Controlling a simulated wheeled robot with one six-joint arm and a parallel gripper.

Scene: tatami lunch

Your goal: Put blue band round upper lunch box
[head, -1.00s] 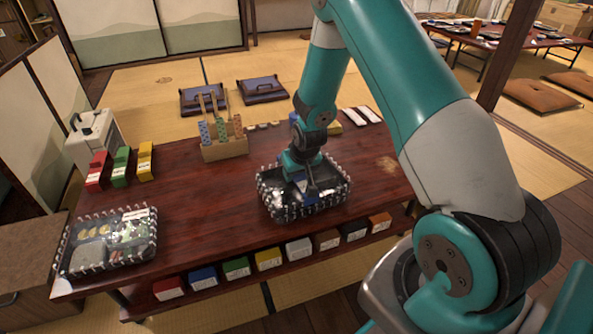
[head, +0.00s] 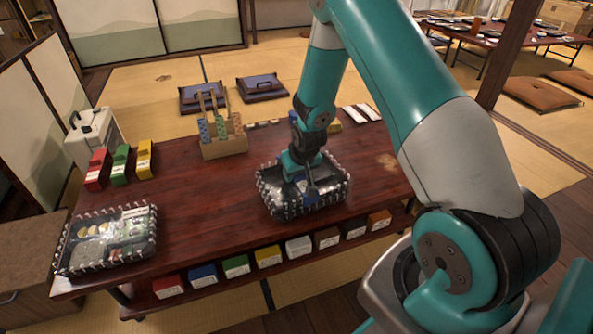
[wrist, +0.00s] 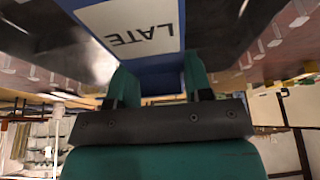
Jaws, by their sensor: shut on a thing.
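Two dark lunch boxes with clear lids and spiky pale rims lie on the red-brown table. The upper lunch box in the picture (head: 333,190) is right of centre; the other lunch box (head: 106,241) is at the left. My gripper (head: 307,180) points down over the upper box. In the wrist view my gripper (wrist: 158,82) is shut on the blue band (wrist: 160,78), which has a white label reading LATE. The band lies close against the box's dark surface. My gripper hides much of it in the head view, so I cannot tell how far it wraps round.
A wooden holder (head: 224,147) stands behind. Several coloured boxes sit on the shelf below. The table between the lunch boxes (head: 205,215) is clear.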

